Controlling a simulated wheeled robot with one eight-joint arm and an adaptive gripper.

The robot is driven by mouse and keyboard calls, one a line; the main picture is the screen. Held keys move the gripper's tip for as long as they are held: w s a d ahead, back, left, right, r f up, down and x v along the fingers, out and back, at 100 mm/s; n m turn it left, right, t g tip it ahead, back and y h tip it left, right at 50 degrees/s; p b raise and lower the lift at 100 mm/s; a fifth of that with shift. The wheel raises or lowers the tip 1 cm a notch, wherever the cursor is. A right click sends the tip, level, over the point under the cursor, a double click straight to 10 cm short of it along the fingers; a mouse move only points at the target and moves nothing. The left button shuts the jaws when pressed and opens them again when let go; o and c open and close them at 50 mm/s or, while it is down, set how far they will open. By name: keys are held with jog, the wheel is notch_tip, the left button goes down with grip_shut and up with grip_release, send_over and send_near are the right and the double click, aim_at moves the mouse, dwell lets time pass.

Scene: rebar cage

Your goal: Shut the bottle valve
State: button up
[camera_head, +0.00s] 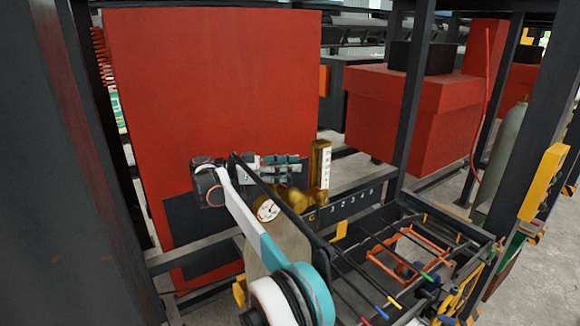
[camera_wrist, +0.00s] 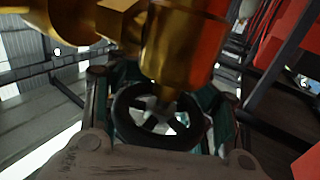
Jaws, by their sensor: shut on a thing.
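The bottle valve's black spoked handwheel (camera_wrist: 160,122) sits between my fingers in the wrist view, just below a brass body (camera_wrist: 185,45). My gripper (camera_wrist: 162,108) is shut on its rim, one finger on each side. In the head view my gripper (camera_head: 280,168) is beside the brass valve and regulator (camera_head: 290,196). A round white gauge (camera_head: 267,210) and an upright brass-backed flow scale (camera_head: 322,165) are attached there. The pale bottle (camera_head: 291,243) stands below, partly hidden by my arm. The handwheel cannot be made out in the head view.
A large red cabinet (camera_head: 210,90) stands behind my gripper. Dark frame posts (camera_head: 408,100) rise to the right. A rack with coloured-tipped rods (camera_head: 400,260) lies at lower right. A green-grey cylinder (camera_head: 503,155) stands farther right.

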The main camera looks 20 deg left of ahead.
dwell(0.3)
jog(key=o, duration=1.3)
jog(key=shift+s+a, duration=0.15)
jog(key=shift+a, duration=0.1)
jog(key=shift+d, duration=0.15)
jog(key=shift+w+f+n+t+b, duration=0.1)
jog(key=shift+w+n+t+b, duration=0.3)
jog(key=shift+b, duration=0.65)
jog(key=shift+s+n+t+y+b, duration=0.15)
jog(key=shift+n+t+y+b, duration=0.15)
jog(key=shift+t+y+b, duration=0.3)
